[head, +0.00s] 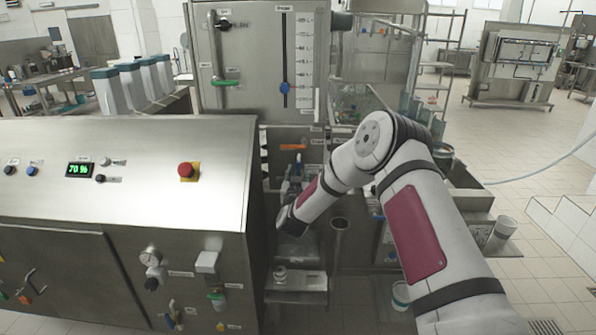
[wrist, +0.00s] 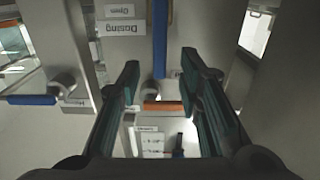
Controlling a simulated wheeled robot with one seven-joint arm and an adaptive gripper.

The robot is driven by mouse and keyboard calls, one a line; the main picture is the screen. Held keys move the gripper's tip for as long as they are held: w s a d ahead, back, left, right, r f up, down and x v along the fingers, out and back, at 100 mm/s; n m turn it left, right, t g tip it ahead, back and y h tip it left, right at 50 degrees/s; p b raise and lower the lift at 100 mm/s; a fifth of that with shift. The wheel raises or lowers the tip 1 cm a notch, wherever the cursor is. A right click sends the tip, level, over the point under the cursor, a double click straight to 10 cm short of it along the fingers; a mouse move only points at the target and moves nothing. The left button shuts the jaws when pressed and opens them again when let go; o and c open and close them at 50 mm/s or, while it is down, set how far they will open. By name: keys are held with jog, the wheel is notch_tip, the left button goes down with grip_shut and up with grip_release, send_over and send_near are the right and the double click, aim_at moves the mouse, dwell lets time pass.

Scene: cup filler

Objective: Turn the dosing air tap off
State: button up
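In the wrist view a long blue lever (wrist: 160,42) stands upright in the picture beside an upside-down "Dosing" sign (wrist: 121,28) and an "Open" sign. This lever appears to be the dosing air tap's handle. My gripper (wrist: 160,64) is open, with its two dark fingers on either side of the lever's lower end in the picture. I cannot tell whether the lever is between the fingers or beyond them, and I see no contact. In the head view my forearm hides the gripper and most of the panel there.
An orange handle (wrist: 164,106) lies crosswise between the fingers in the picture; an orange handle also shows in the head view (head: 293,147). Another blue handle (wrist: 32,100) is at left. The steel cabinet (head: 130,160) with a red stop button (head: 187,170) stands left of my arm.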

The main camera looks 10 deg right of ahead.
aim_at(298, 168)
jog(key=shift+x, duration=1.65)
grip_shut()
